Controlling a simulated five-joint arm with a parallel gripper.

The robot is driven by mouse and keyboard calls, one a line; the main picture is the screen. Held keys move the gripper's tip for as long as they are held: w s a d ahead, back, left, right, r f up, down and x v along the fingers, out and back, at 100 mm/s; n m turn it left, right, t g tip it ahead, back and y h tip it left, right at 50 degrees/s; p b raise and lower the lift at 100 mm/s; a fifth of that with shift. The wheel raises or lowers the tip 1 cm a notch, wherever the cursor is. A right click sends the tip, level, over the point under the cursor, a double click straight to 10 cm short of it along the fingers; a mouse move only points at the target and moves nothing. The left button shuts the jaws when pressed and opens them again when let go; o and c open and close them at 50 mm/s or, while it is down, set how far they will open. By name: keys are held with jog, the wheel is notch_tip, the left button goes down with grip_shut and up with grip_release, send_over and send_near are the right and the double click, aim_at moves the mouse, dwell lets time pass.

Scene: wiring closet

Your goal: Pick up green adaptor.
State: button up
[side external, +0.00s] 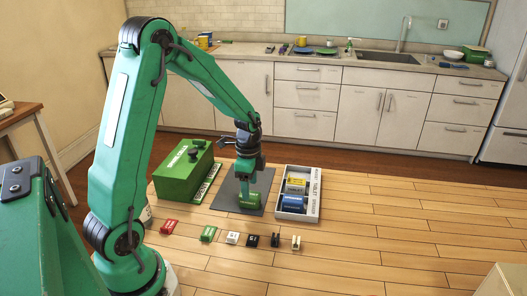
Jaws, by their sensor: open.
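A green labelled block-like piece (250,201), rounded on top, sits on a dark grey mat (226,195). It looks like the green adaptor, but its label is too small to read. My gripper (248,187) points down directly over it, with the fingertips at or just above its top. The jaws are open; whether they straddle or touch the piece cannot be told from this angle. A smaller green labelled piece (208,233) lies on the wooden floor in front of the mat.
A white tray (313,207) holding yellow and blue pieces stands right of the mat. A green box (180,175) stands left. Red (169,227), white (232,238), black (253,240) and cream (296,242) pieces lie in front.

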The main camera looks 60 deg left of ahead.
jog(key=shift+s+f, duration=0.1)
jog(key=shift+f, duration=2.2)
jog(key=shift+c, duration=0.2)
jog(key=c, duration=1.1)
